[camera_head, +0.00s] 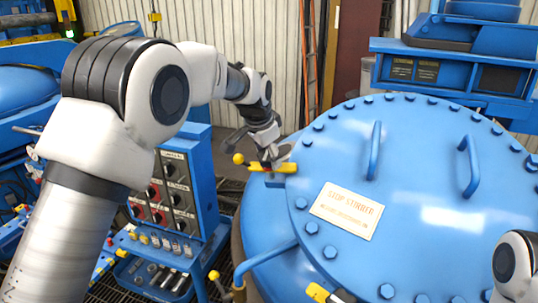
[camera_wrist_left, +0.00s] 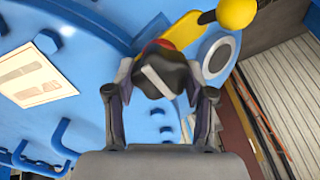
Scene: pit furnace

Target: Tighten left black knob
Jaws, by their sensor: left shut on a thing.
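The left black knob (camera_wrist_left: 163,75) is a dark lobed knob with a pale bar across its top, seen in the left wrist view between my fingers. It sits over a yellow lever (camera_wrist_left: 187,32) with a yellow ball end (camera_wrist_left: 237,13). My left gripper (camera_wrist_left: 160,95) is shut on the knob, one finger at each side. In the head view my left gripper (camera_head: 271,153) reaches down to the yellow lever (camera_head: 272,167) at the left edge of the blue lid, and hides most of the knob. My right gripper is outside the frames; part of my right arm shows at lower right.
The large round blue lid (camera_head: 440,190) has bolts around its rim, two handles (camera_head: 375,150) and a sign plate (camera_head: 347,210). A control panel (camera_head: 178,190) stands left of it. Another yellow lever (camera_head: 318,292) is at the lid's near edge.

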